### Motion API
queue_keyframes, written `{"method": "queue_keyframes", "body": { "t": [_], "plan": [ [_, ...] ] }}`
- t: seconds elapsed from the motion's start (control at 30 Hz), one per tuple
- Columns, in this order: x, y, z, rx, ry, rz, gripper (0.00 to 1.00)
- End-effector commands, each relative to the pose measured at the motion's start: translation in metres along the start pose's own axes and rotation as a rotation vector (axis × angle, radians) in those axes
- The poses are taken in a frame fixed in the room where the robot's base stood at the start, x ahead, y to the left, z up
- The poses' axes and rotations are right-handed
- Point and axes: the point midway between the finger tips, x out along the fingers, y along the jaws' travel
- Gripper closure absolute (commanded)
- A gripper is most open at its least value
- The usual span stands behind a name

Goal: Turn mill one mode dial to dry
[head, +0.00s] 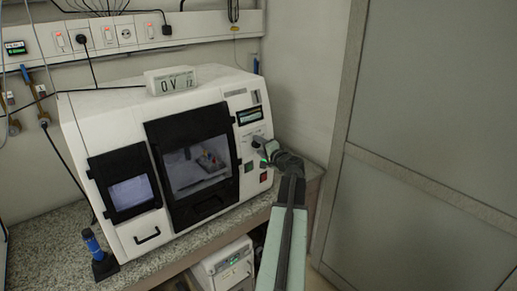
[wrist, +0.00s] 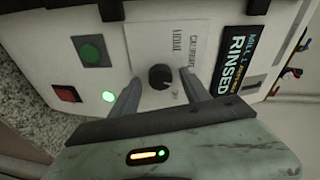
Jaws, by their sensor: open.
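Mill one is the white machine (head: 105,105) on the bench in the head view. Its black round mode dial (wrist: 161,78) sits on a pale plate in the wrist view. The lettering around the dial is too blurred to read surely, and I cannot tell which mode it points to. My gripper (wrist: 160,84) is open, with one finger on each side of the dial and a gap to it on both sides. In the head view my gripper (head: 262,148) is at the control panel and hides the dial.
The mill's display (wrist: 239,60) reads "MILL 1" and "RINSED". A green button (wrist: 92,50), a red button (wrist: 67,94) and a lit green lamp (wrist: 108,97) are near the fingers. A grey wall panel (head: 430,120) stands to the right.

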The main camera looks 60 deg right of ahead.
Motion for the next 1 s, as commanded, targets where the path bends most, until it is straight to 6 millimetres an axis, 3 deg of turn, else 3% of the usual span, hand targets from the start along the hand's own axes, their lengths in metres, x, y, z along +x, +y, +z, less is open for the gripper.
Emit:
{"method": "queue_keyframes", "body": {
  "t": [0.17,0.37,0.67,1.0],
  "plan": [
    [0.0001,-0.0003,0.0007,0.0,0.0,0.0,0.45],
    [0.0001,-0.0004,0.0011,0.0,-0.001,0.0,0.98],
    [0.0014,-0.0017,0.0044,0.025,-0.007,0.004,1.0],
    [0.0014,-0.0036,0.0043,0.229,-0.007,0.035,1.0]
  ]
}}
